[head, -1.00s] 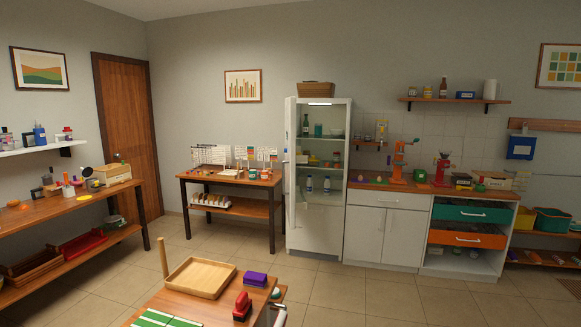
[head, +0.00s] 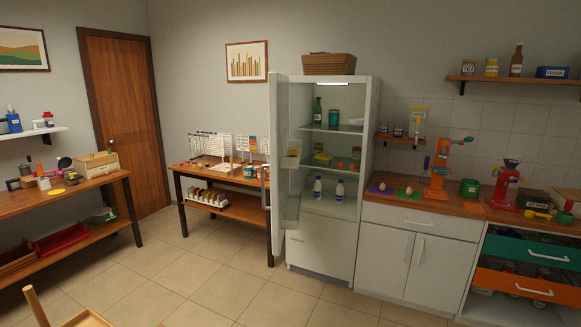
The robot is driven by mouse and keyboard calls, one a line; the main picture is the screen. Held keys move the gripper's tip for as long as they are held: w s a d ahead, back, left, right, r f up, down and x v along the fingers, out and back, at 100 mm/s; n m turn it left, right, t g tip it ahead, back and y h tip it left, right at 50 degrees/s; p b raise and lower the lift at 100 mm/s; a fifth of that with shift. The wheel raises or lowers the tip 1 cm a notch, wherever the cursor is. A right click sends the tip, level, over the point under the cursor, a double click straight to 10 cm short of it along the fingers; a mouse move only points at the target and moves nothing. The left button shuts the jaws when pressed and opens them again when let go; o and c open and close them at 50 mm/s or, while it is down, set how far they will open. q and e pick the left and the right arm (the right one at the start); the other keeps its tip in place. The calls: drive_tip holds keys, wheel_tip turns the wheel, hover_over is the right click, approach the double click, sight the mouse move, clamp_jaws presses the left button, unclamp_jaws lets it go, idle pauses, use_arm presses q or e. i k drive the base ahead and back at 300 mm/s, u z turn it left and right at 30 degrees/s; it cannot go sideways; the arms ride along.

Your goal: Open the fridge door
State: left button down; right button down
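The white fridge (head: 367,190) stands against the back wall, near the middle of the head view. Its door (head: 277,165) is hinged on the left side and stands wide open, swung out toward me and seen nearly edge-on. A bar handle (head: 265,188) shows on the door's outer left side. The lit inside is visible, with a green bottle (head: 318,111) on the top shelf and two white bottles (head: 339,190) lower down. Neither of my grippers is in view.
A wooden table (head: 227,211) stands left of the fridge, close to the open door. A counter with white cabinets (head: 400,253) and an open green drawer (head: 535,249) is on the right. The tiled floor (head: 230,290) before the fridge is clear.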

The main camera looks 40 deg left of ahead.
sight(284, 159)
drive_tip(key=i, duration=1.25)
drive_tip(key=u, duration=1)
drive_tip(key=i, duration=1.65)
